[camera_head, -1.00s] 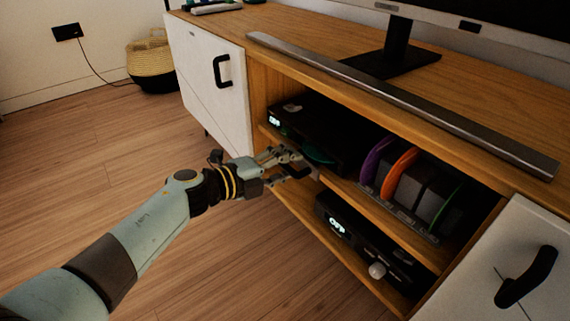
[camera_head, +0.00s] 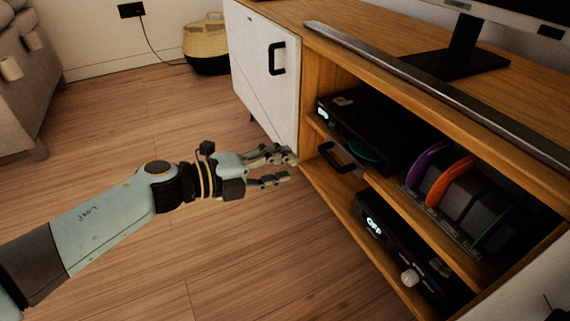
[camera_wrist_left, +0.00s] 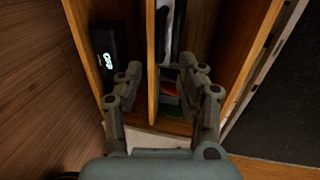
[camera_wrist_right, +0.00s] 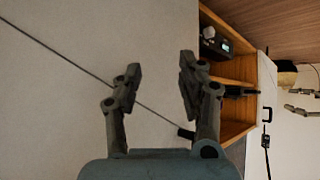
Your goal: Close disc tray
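The black disc player (camera_head: 385,138) sits on the upper shelf with a small lit display at its left end. A green disc edge (camera_head: 362,149) shows at its front. A black loop handle (camera_head: 335,157) shows just below the player, at the shelf opening; how far the tray sits in or out is hard to tell. My left gripper (camera_head: 290,170) is open and empty, left of the handle and apart from it. Its fingers stand apart in the left wrist view (camera_wrist_left: 165,85). My right gripper (camera_wrist_right: 157,75) is open and empty before a pale panel.
Purple, orange and green discs (camera_head: 450,180) stand in a rack right of the player. A black unit (camera_head: 395,245) with a lit display and knob is on the lower shelf. A white door (camera_head: 268,85) is left of the opening. Open wooden floor (camera_head: 150,130) lies left.

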